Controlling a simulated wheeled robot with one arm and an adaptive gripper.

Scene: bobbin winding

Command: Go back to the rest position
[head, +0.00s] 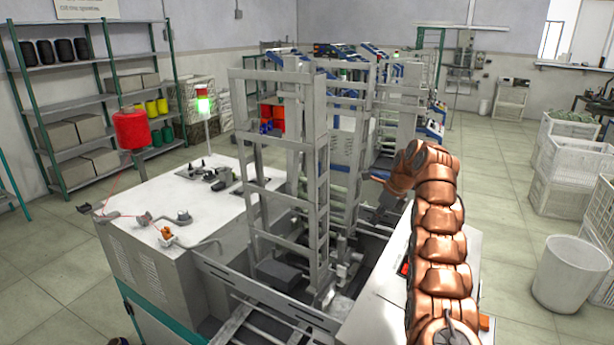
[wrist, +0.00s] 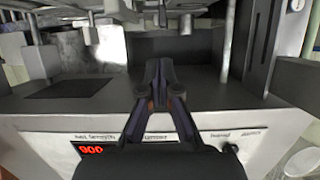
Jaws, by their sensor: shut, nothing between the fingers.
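My copper-coloured arm rises at the right of the head view and bends left at its top. My gripper (head: 376,179) points left there, small and partly lost against the machine frame. In the wrist view my gripper (wrist: 158,68) is shut, its two dark fingers meeting at the tips with nothing between them. The fingers are in front of the winding machine (wrist: 60,110); I cannot tell the exact gap. The machine's front panel has a lit red display (wrist: 91,150) and a dark knob (wrist: 230,148).
The machine's tall grey frame (head: 318,150) stands left of my arm. A red thread cone (head: 131,130) is above the white-topped cabinet (head: 215,215). White crates (head: 562,165) and a white bin (head: 570,275) stand at right. Open floor (head: 505,240) lies between them and my arm.

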